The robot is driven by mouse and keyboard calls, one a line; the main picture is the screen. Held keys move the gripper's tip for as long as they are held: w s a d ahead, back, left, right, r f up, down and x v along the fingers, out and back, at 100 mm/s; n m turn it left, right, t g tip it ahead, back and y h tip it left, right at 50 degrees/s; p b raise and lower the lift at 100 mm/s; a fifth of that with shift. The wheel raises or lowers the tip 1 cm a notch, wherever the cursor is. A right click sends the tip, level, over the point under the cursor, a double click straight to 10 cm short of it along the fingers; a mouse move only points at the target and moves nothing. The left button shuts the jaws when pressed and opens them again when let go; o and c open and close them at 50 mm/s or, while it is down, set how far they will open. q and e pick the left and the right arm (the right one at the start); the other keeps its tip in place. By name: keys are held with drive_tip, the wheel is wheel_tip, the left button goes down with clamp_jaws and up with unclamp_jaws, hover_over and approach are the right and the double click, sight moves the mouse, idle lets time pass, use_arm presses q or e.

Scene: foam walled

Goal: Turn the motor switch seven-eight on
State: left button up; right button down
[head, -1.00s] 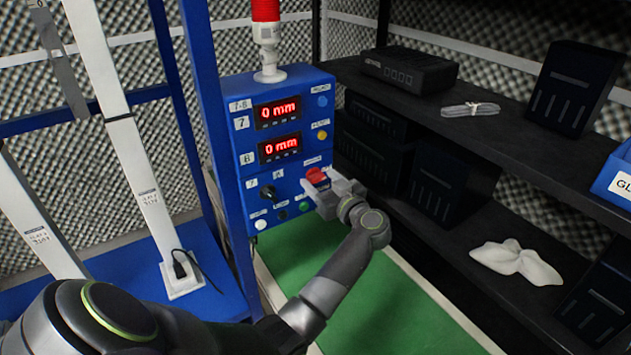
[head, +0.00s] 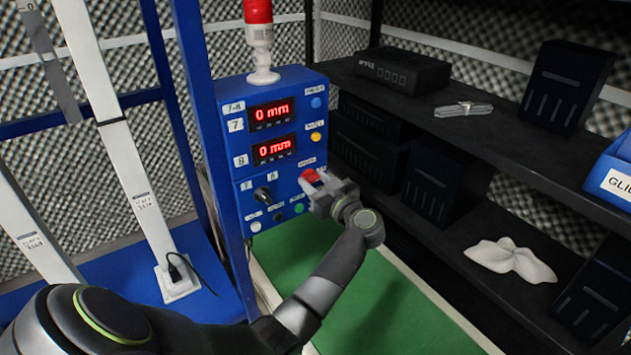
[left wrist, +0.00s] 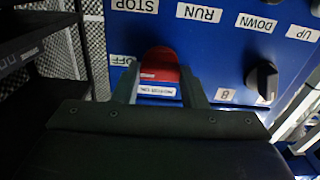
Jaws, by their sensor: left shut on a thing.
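The blue control panel (head: 240,100) carries a red switch knob (head: 310,176) at its lower right. In the left wrist view, which shows the panel upside down, the red knob (left wrist: 158,66) sits between the fingers of my left gripper (left wrist: 166,84). A motor on label (left wrist: 155,91) is by the knob and an off label lies to its left. In the head view my left gripper (head: 315,187) is at the knob from the right and shut on it. The fingers hide part of the knob. My right gripper is not in view.
Two red displays (head: 271,113) read 0 mm. A black selector knob (head: 263,193) and several small buttons are near the red switch. A red beacon (head: 258,32) tops the panel. Dark shelves (head: 450,120) stand at right. The green floor strip (head: 375,300) is clear below my arm.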

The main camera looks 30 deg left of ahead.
use_arm(q)
drive_tip(key=n+p, duration=0.2)
drive_tip(key=n, duration=0.1)
drive_tip(key=n+p, duration=0.1)
drive_tip(key=n, duration=0.4)
drive_tip(key=shift+s+f+n, duration=0.1)
drive_tip(key=shift+n, duration=0.3)
drive_tip(key=n, duration=0.4)
drive_tip(key=shift+f+n, duration=0.15)
drive_tip(key=shift+n, duration=0.15)
drive_tip(key=n+b, duration=0.1)
drive_tip(key=n, duration=0.1)
drive_tip(key=shift+n, duration=0.4)
drive_tip(key=shift+n+b, duration=0.5)
drive_tip(key=shift+n, duration=0.1)
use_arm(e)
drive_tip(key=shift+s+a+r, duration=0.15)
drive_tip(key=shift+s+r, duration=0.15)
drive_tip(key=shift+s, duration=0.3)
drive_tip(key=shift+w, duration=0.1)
use_arm(q)
drive_tip(key=o, duration=1)
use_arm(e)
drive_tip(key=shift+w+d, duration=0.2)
